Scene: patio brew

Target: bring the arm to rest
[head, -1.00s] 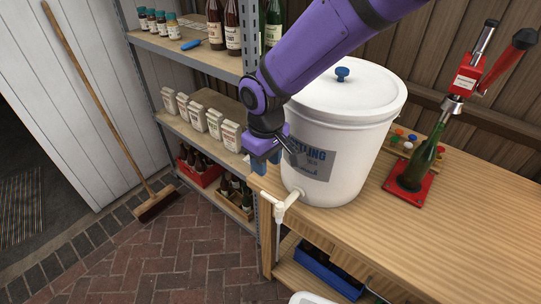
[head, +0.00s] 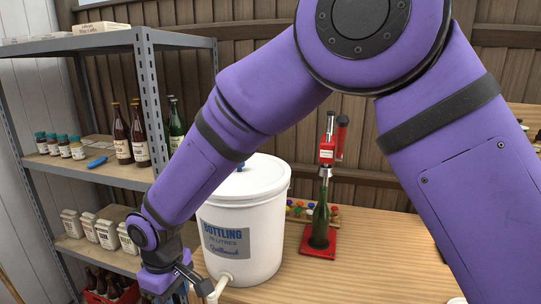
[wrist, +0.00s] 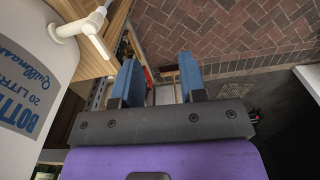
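My purple arm (head: 245,95) crosses the head view, its bent elbow large at the top. It reaches down to the left, to my gripper (head: 172,294) at the bottom edge, left of the white bottling bucket (head: 262,215). The fingers are mostly cut off there. In the wrist view my gripper (wrist: 160,82) has its two blue fingers apart with nothing between them. The bucket (wrist: 25,60) stands to its left there, with the white tap (wrist: 85,30) near the left finger. I see no contact between them.
A red capper (head: 326,155) with a green bottle (head: 319,218) stands on the wooden bench (head: 370,260), right of the bucket. A metal shelf (head: 150,110) with bottles, jars and cartons stands at left. The wrist view shows open brick floor (wrist: 225,35).

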